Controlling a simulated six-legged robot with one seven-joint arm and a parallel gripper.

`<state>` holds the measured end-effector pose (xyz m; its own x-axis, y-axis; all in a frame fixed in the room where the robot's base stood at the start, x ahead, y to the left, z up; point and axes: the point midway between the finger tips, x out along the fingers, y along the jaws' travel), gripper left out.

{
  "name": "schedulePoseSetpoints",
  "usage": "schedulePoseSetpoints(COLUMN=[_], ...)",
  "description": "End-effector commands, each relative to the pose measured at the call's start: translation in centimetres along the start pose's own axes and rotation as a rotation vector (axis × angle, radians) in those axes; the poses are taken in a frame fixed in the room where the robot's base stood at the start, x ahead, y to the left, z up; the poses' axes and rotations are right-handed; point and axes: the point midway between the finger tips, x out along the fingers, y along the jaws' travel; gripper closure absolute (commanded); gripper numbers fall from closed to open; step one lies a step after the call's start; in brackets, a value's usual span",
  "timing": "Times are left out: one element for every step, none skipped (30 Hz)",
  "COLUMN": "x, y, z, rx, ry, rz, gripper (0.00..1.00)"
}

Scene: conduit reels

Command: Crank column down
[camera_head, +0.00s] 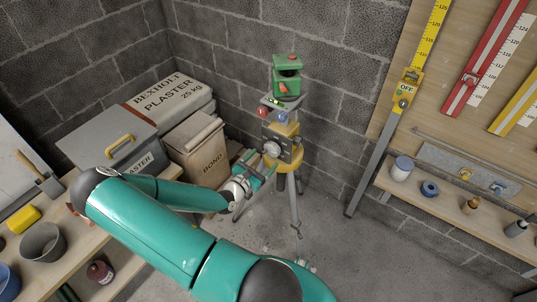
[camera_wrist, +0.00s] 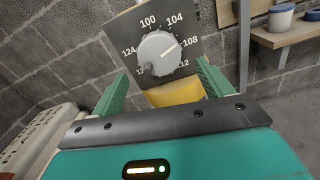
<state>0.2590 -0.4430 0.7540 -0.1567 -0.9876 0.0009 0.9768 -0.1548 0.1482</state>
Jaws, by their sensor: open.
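A tripod (camera_head: 295,202) stands at the room's corner, with a yellow head (camera_head: 284,131) and a green device (camera_head: 287,83) on top. A dark dial plate (camera_wrist: 187,28) on the head carries a round grey knob (camera_head: 272,148), which shows large in the wrist view (camera_wrist: 159,54). Printed numbers around the knob include 100, 104, 108, 112 and 124. My gripper (camera_head: 261,164) is open and empty, close in front of the knob. In the wrist view its green fingers (camera_wrist: 162,80) stand apart, left and right of the knob. I cannot tell whether they touch anything. No separate crank handle is clear.
Plaster boxes (camera_head: 165,97) and a bond bag (camera_head: 204,158) stand at the left, near the tripod. A wooden bench (camera_head: 60,265) is at lower left. A wooden shelf (camera_head: 452,212) and a tool board lie at the right. Concrete floor is open between.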

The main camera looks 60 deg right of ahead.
Motion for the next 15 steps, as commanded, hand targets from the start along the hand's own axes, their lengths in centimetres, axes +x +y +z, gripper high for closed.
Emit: schedulePoseSetpoints(x=[1.0, 1.5, 2.2, 2.6, 3.0, 3.4, 3.7, 3.9, 4.1, 4.3, 4.3, 4.4, 4.5, 4.5, 4.5], y=[-0.1, -0.1, -0.1, -0.1, -0.1, -0.1, 0.0, 0.0, 0.0, 0.0, 0.0, -0.1, 0.0, 0.0, 0.0], z=[0.0, 0.0, 0.0, 0.0, 0.0, 0.0, 0.0, 0.0, 0.0, 0.0, 0.0, 0.0, 0.0, 0.0, 0.0], rx=[-0.001, 0.000, 0.000, 0.000, 0.001, 0.001, 0.001, 0.000, -0.001, -0.001, -0.001, -0.001, -0.001, -0.001, 0.000], ry=[-0.001, -0.001, 0.000, 0.000, 0.000, 0.000, 0.000, 0.000, 0.001, 0.001, 0.001, 0.001, 0.001, 0.001, 0.001], rz=[-0.002, -0.002, -0.002, -0.002, -0.002, -0.002, -0.001, 0.000, 0.000, 0.000, 0.000, 0.000, 0.000, 0.000, 0.000], gripper=[0.21, 0.21, 0.21, 0.21, 0.21, 0.21, 0.21, 0.21, 0.21, 0.21, 0.21, 0.21, 0.21, 0.21, 0.21])
